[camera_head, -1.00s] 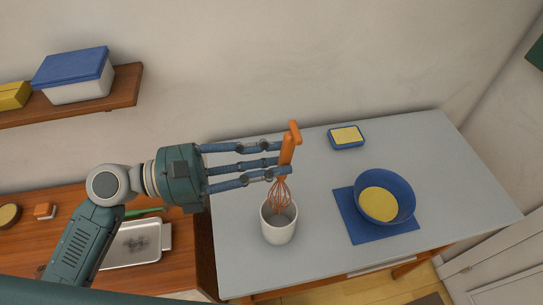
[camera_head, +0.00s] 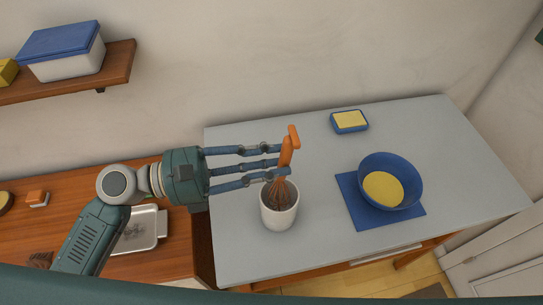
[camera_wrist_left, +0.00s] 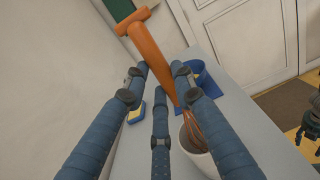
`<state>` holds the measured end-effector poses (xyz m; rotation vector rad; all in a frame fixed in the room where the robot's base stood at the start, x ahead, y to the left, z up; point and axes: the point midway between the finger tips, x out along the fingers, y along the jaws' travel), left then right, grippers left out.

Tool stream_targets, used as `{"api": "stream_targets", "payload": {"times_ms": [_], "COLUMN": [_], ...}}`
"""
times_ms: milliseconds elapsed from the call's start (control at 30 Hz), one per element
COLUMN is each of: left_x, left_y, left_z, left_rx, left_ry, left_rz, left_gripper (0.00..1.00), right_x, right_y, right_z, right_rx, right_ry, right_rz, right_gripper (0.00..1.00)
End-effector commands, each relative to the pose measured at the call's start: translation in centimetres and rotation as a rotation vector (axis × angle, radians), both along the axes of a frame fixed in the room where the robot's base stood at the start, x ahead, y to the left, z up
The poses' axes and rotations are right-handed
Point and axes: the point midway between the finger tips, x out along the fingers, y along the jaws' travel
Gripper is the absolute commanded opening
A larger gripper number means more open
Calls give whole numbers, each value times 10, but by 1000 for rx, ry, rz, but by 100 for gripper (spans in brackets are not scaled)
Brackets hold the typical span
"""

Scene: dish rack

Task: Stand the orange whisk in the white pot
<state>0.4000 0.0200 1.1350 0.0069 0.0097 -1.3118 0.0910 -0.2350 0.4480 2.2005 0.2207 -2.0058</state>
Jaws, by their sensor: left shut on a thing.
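The orange whisk (camera_head: 287,152) is upright with a slight tilt, handle up. Its wire end reaches down inside the white pot (camera_head: 280,215), which stands on the grey table. My left gripper (camera_head: 278,163) is shut on the whisk's handle, above the pot's rim. In the left wrist view the whisk handle (camera_wrist_left: 150,50) runs between the blue fingers, and its wires go into the white pot (camera_wrist_left: 197,158). Whether the wires touch the pot's bottom is hidden. My right gripper is not in the head view.
On the grey table (camera_head: 320,250), a blue bowl (camera_head: 408,174) with yellow inside stands on a blue mat (camera_head: 355,210). A blue dish with a yellow block (camera_head: 349,121) lies at the back. A wooden counter with a metal tray (camera_head: 148,228) is at left, below a shelf (camera_head: 120,67).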

Motion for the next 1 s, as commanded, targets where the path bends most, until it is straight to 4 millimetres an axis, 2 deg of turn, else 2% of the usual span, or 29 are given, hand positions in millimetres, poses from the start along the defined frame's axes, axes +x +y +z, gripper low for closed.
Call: {"api": "stream_targets", "payload": {"times_ms": [367,400,500,1000], "left_x": [0,0,0,-1], "left_y": [0,0,0,5], "left_z": [-2,-2,-2,-3], "left_rx": [-1,-1,-1,1], "left_ry": [1,0,0,1], "left_rz": [0,0,0,1], "left_gripper": [0,31,47,47], "right_x": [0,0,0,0], "right_y": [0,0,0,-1], "right_z": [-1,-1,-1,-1], "right_rx": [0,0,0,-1], "right_ry": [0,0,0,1], "right_rz": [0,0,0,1], "right_gripper": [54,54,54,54]}}
